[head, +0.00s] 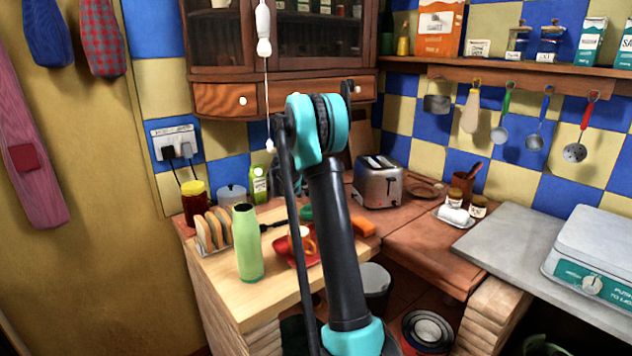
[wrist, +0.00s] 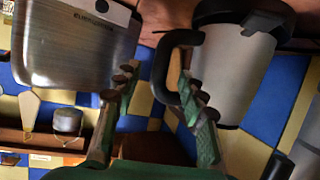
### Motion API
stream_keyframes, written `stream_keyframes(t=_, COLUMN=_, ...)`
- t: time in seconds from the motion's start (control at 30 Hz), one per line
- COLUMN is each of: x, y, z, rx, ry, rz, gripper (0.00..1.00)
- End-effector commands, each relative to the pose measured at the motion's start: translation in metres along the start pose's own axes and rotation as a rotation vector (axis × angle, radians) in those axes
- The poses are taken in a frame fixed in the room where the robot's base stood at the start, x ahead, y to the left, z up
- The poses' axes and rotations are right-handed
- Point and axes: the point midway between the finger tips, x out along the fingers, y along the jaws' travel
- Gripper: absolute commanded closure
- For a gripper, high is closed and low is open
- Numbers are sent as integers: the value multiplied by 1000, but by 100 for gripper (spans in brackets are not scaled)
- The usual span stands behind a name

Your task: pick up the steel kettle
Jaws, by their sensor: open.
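The steel kettle (wrist: 240,75) is at the upper right of the wrist view, with a pale metal body, a dark rim and a black loop handle (wrist: 160,75) on its left. My gripper (wrist: 160,75) is open, its two green fingers spread to either side of the handle. The handle appears to lie between the fingertips; I cannot tell whether they touch it. The right finger overlaps the kettle body in the picture. In the head view my arm covers the gripper and most or all of the kettle.
The steel toaster (head: 380,182) is close to the left finger in the wrist view (wrist: 75,45). A green bottle (head: 247,243), toast rack (head: 213,230) and red plate (head: 285,250) stand on the left counter. Utensils hang under the shelf (head: 520,75). A scale (head: 600,255) stands at right.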

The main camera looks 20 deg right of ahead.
Motion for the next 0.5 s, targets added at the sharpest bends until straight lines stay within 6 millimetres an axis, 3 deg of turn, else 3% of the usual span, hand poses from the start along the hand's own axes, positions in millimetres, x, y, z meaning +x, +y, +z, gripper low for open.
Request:
stream_keyframes(t=0.2, x=28, y=0, z=0, rx=1, ry=0, rz=1, gripper=59)
stream_keyframes(t=0.4, x=29, y=0, z=0, rx=0, ry=0, rz=0, gripper=59)
stream_keyframes(t=0.5, x=29, y=0, z=0, rx=0, ry=0, rz=0, gripper=69)
